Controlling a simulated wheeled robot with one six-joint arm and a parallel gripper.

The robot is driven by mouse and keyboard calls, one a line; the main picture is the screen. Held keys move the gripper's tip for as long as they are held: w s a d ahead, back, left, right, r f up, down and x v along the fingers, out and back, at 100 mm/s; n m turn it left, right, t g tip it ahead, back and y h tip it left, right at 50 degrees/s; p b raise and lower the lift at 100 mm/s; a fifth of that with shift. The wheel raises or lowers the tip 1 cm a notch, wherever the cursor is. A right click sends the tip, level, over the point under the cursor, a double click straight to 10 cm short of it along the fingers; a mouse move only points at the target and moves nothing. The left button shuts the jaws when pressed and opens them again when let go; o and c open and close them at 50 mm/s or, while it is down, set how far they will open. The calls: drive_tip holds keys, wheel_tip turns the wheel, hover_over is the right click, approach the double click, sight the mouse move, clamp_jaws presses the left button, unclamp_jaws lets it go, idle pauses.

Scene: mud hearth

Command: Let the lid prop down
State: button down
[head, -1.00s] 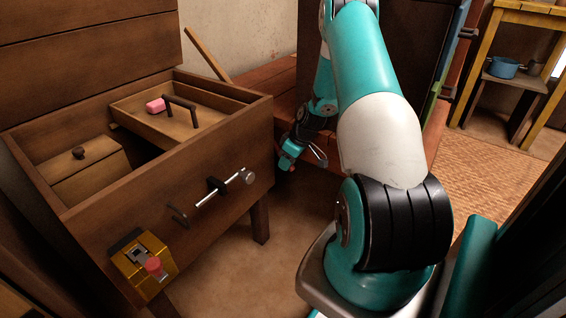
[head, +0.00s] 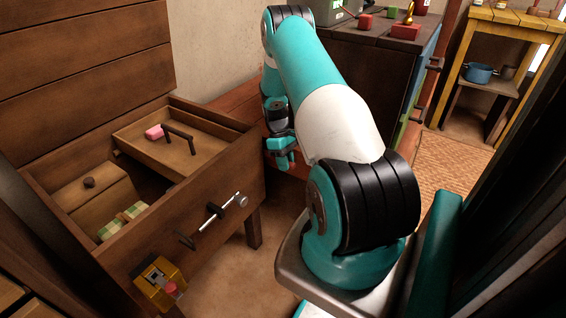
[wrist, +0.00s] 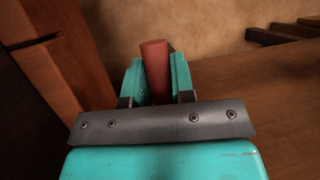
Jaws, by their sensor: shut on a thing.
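The wooden chest (head: 222,180) stands at the left with its lid (head: 90,60) raised upright. My gripper (head: 283,150) is just right of the chest's right side, in front of the reddish bench. In the wrist view my gripper (wrist: 155,85) is shut on a reddish rod (wrist: 154,65), whose rounded end sticks out past the fingers. I cannot tell whether this rod is the lid prop. No prop stands beside the raised lid in the head view. My wrist hides part of the area behind the gripper.
A dark cabinet (head: 375,85) stands behind my arm.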

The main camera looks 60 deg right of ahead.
drive_tip(key=shift+r+g+p, duration=0.3)
drive_tip(key=shift+r+g, duration=0.3)
drive_tip(key=c, duration=1)
unclamp_jaws()
drive_tip(key=shift+o, duration=0.2)
wheel_tip(320, 180, up, 20)
drive_tip(key=p, duration=0.4)
drive_tip(key=shift+p, duration=0.35)
drive_tip(key=shift+c, duration=0.5)
